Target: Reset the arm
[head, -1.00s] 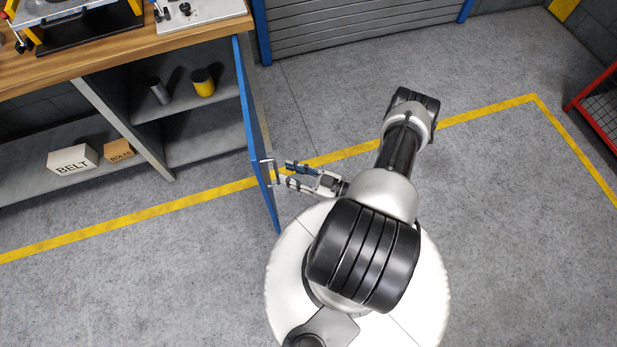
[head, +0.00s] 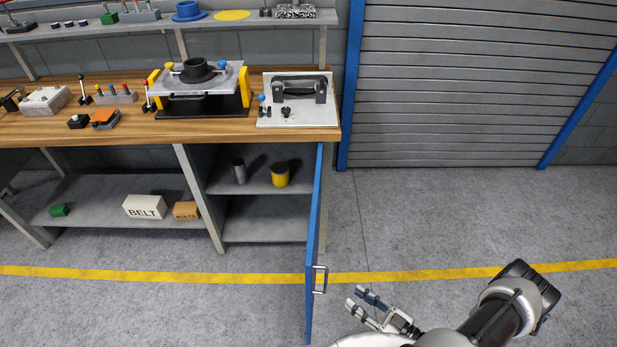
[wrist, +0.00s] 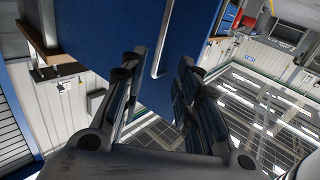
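My gripper (head: 366,306) is at the bottom right of centre in the head view, its two fingers spread apart with nothing between them. It is to the right of the open blue cabinet door (head: 314,240) and apart from the door's silver handle (head: 320,279). In the wrist view my gripper (wrist: 152,88) shows both fingers apart, with the blue door (wrist: 110,30) and its handle (wrist: 162,45) beyond them.
The open cabinet holds a grey cylinder (head: 239,170) and a yellow cup (head: 280,177). A BELT box (head: 144,207) and a BOLTS box (head: 186,211) sit on the lower shelf. The wooden workbench (head: 225,137) carries fixtures. Floor right of the door (head: 430,220) is clear.

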